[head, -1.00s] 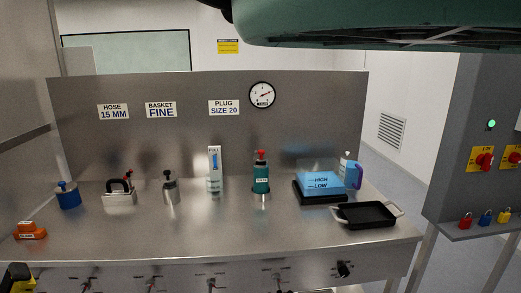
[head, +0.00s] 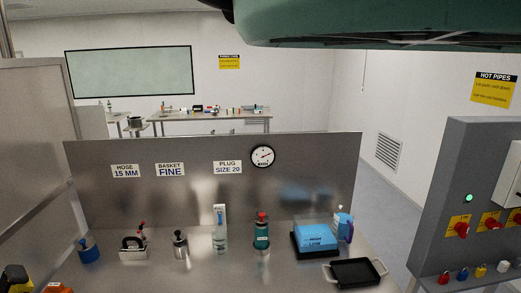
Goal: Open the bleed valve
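I cannot single out a bleed valve in the head view. A small orange block (head: 57,289) is cut off by the bottom edge at the left, and any label on it is out of sight. Along the bench stand a blue pot with a knob (head: 88,250), a dark-handled metal piece (head: 134,247), a steel canister with a black top (head: 181,245) and a green bottle with a red top (head: 261,231). The bench's front panel with its knobs is out of view. I do not see my gripper.
A pressure gauge (head: 262,156) is on the steel back panel (head: 210,195). A blue-filled tank (head: 314,236) and a black tray (head: 356,272) are at the right. A grey cabinet (head: 455,160) has red switches and several padlocks. A black-and-yellow shape (head: 16,279) shows bottom left.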

